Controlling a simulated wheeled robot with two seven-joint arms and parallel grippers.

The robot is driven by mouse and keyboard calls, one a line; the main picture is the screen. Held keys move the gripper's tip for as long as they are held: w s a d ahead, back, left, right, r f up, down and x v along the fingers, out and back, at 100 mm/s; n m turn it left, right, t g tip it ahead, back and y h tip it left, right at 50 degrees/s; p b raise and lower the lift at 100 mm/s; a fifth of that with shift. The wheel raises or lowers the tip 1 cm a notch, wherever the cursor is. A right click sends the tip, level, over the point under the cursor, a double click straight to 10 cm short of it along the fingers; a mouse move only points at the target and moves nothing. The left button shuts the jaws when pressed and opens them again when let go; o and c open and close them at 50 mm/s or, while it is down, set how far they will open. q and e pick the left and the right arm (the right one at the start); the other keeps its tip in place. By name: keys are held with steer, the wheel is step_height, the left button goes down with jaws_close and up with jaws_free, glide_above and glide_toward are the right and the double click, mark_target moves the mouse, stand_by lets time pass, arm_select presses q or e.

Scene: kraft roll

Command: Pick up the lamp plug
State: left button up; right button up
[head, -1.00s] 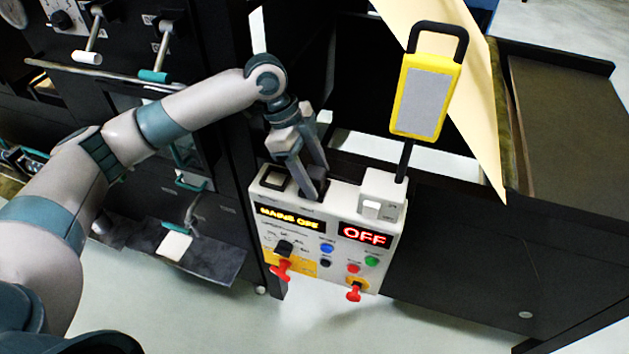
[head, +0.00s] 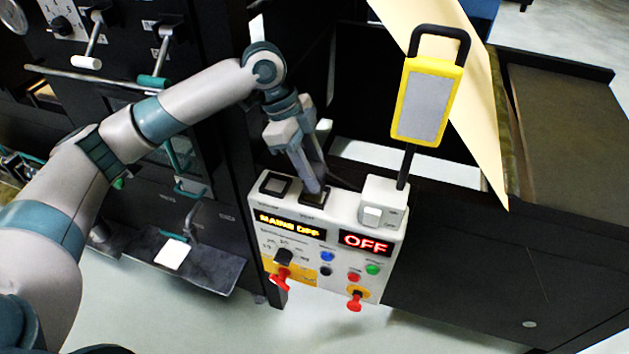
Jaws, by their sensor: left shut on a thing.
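My left gripper (head: 312,186) reaches down to the top of the white control box (head: 345,267). It is shut on the lamp plug (head: 323,178), a small dark piece mostly hidden by the fingers. The fingertips are right over a dark square socket (head: 315,198) on the box top. I cannot tell whether the plug still touches the socket. The yellow lamp (head: 424,103) with a grey face and black handle stands on a dark post at the box's right. My right gripper is not in view.
A second dark square (head: 275,185) is left of the socket. The displays read "MAINS OFF" (head: 290,225) and "OFF" (head: 366,243). A tan paper sheet (head: 478,120) hangs behind the lamp. Dark machine panels stand left and right.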

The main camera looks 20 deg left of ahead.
arm_select(q)
steer(key=s+d+r+b, duration=0.3)
steer(key=d+r, duration=0.5)
steer(key=d, duration=0.3)
steer(key=shift+s, duration=0.75)
steer(key=shift+a, duration=0.1)
